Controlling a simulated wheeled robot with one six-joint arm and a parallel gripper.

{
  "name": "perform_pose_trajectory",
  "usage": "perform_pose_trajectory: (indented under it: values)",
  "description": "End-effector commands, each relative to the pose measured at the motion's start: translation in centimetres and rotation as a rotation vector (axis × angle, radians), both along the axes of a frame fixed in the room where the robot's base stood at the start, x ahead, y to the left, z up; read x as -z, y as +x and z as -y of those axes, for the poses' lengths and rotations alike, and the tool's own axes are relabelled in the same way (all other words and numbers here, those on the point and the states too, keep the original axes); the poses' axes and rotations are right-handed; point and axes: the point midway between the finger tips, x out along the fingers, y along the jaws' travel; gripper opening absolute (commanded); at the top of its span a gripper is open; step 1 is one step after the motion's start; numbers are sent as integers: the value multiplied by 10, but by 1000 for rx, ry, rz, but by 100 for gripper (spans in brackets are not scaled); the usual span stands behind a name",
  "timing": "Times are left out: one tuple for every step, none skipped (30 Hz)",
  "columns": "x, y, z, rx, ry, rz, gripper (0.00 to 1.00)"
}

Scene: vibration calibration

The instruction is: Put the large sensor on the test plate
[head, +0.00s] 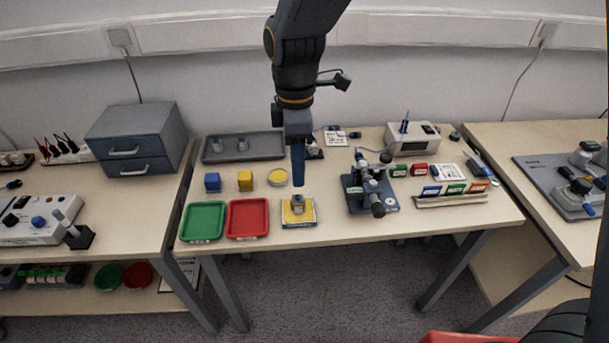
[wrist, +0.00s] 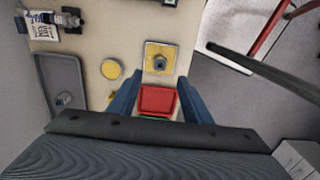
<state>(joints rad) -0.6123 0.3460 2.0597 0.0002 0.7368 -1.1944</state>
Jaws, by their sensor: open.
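A square plate with a yellow top (head: 309,219) lies near the table's front edge, right of the red tray; it also shows in the wrist view (wrist: 149,69). A grey metallic sensor (head: 297,202) stands upright on it and shows from above in the wrist view (wrist: 160,62). Two small grey sensors, the left one (head: 216,144) and the right one (head: 243,144), stand in the grey tray (head: 270,153) at the back. My gripper (head: 298,180) points down above the table, behind the yellow plate. In the wrist view its two fingers (wrist: 158,97) are apart with nothing held between them.
A green tray (head: 203,222) and a red tray (head: 248,219) lie at front left. Behind them are a blue block (head: 212,182), a yellow block (head: 245,181) and a yellow disc (head: 278,177). A microscope (head: 370,188) stands to the right of the plate.

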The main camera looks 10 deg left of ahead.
Motion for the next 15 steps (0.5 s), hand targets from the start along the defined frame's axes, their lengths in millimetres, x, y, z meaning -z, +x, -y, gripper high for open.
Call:
perform_pose_trajectory:
  values:
    - [-2, 0, 0, 0, 0, 1, 45]
    - [-3, 0, 0, 0, 0, 1, 45]
    - [-3, 0, 0, 0, 0, 1, 45]
    - [-4, 0, 0, 0, 0, 1, 45]
    - [-4, 0, 0, 0, 0, 1, 45]
    - [-4, 0, 0, 2, 0, 1, 45]
    - [-4, 0, 2, 8, 0, 1, 45]
    - [-4, 1, 5, 23, 0, 1, 45]
    - [-4, 1, 12, 58, 1, 1, 45]
    - [-5, 2, 21, 100, 1, 2, 45]
    - [-5, 2, 31, 153, 1, 1, 45]
    - [-5, 3, 49, 245, 2, 3, 45]
    - [-5, 2, 65, 327, 3, 4, 45]
    - [-5, 0, 82, 420, 3, 2, 45]
    - [-5, -3, 106, 555, 3, 3, 45]
